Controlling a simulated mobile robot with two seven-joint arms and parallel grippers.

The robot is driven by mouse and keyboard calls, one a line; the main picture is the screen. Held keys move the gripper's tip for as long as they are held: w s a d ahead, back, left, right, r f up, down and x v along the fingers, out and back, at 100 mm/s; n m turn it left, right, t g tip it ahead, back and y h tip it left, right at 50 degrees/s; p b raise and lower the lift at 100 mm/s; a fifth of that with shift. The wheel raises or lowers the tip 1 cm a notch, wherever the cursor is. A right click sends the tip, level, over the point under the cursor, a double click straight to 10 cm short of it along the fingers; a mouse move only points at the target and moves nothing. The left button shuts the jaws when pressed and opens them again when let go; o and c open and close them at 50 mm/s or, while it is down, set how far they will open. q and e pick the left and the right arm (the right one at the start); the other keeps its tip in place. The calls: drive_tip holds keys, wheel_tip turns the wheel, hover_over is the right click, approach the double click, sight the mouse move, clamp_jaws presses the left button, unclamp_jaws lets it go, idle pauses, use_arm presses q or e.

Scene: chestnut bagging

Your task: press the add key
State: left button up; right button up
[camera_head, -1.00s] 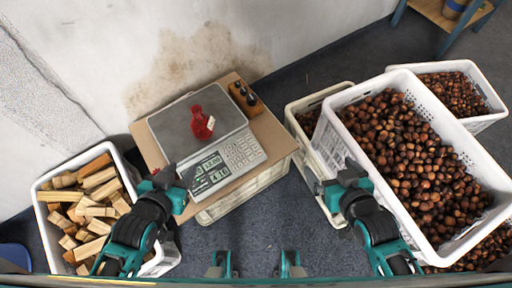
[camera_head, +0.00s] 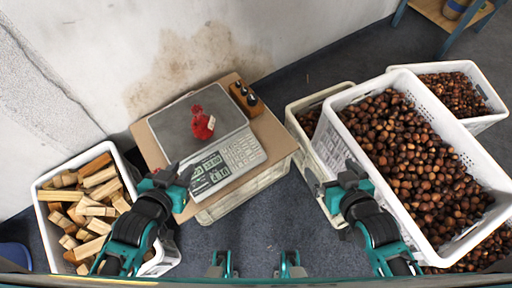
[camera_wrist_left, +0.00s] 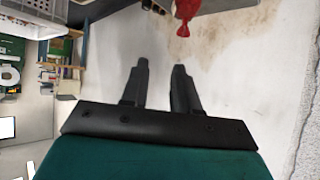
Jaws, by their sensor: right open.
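A weighing scale (camera_head: 171,133) with a dark plate sits on a cardboard sheet. Its keypad (camera_head: 243,152) is at the front right, beside a lit display (camera_head: 210,170). The add key is too small to single out. A red net bag (camera_head: 201,123) with a white tag stands on the plate; part of it shows at the top of the left wrist view (camera_wrist_left: 186,9). My left gripper (camera_head: 172,172) is at the display's left end, away from the keypad. Its two fingers (camera_wrist_left: 160,68) are apart with nothing between them. My right gripper (camera_head: 334,186) is open and empty, right of the scale.
A white crate of wood pieces (camera_head: 42,219) stands left. White crates of chestnuts (camera_head: 345,130) stand right, close to my right gripper. A crate (camera_head: 245,190) supports the cardboard. Floor is clear between.

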use_arm(q)
clamp_jaws()
drive_tip(key=shift+s, duration=0.1)
idle(1.2)
